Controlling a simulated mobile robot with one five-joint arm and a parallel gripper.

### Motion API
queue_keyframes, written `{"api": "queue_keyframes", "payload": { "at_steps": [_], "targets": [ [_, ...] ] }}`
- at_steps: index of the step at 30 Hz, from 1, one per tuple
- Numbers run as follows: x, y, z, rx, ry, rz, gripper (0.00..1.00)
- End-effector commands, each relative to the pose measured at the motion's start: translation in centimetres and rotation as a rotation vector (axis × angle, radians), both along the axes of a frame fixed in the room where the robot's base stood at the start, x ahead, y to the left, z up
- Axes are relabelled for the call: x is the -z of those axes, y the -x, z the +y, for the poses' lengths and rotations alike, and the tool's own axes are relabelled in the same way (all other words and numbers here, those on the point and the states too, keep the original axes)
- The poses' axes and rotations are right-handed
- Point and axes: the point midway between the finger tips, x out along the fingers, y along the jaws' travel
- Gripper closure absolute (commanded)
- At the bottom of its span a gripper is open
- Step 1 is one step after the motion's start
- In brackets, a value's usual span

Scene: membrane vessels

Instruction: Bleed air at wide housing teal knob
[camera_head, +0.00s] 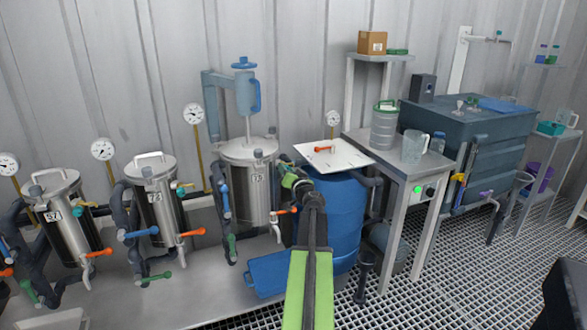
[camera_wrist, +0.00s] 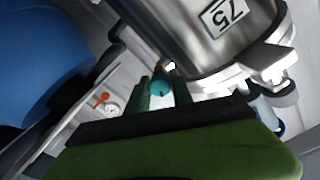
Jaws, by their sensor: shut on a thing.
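The wide steel housing (camera_head: 248,195) stands in the middle of the head view, its label reading about 75. It also fills the upper right of the wrist view (camera_wrist: 215,35), tilted. The teal knob (camera_wrist: 160,87) sits beside the housing's wall in the wrist view. My gripper (camera_wrist: 162,86) is shut on it, with one dark green finger on each side. In the head view my gripper (camera_head: 284,170) is at the housing's upper right side, and I cannot make out the knob there.
A blue barrel (camera_head: 345,215) with a white board (camera_head: 334,158) on top stands just right of my arm. Two narrower steel housings (camera_head: 158,205) (camera_head: 70,220) with coloured valve handles stand left. A grey table (camera_head: 405,160) stands right. An orange-handled valve (camera_head: 283,211) sits low beside the housing.

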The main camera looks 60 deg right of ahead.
Motion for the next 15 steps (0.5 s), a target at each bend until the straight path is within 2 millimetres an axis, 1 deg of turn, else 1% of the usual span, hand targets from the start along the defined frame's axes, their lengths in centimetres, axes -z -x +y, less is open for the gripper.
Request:
{"api": "queue_keyframes", "payload": {
  "at_steps": [6, 8, 12, 15],
  "targets": [
    [0.08, 0.11, 0.04, 0.000, -0.014, -0.009, 1.00],
    [0.08, 0.11, 0.04, 0.000, -0.068, -0.048, 1.00],
    [0.08, 0.12, 0.04, 0.001, -0.242, -0.178, 1.00],
    [0.08, 0.12, 0.04, 0.001, -0.303, -0.223, 1.00]
  ]
}}
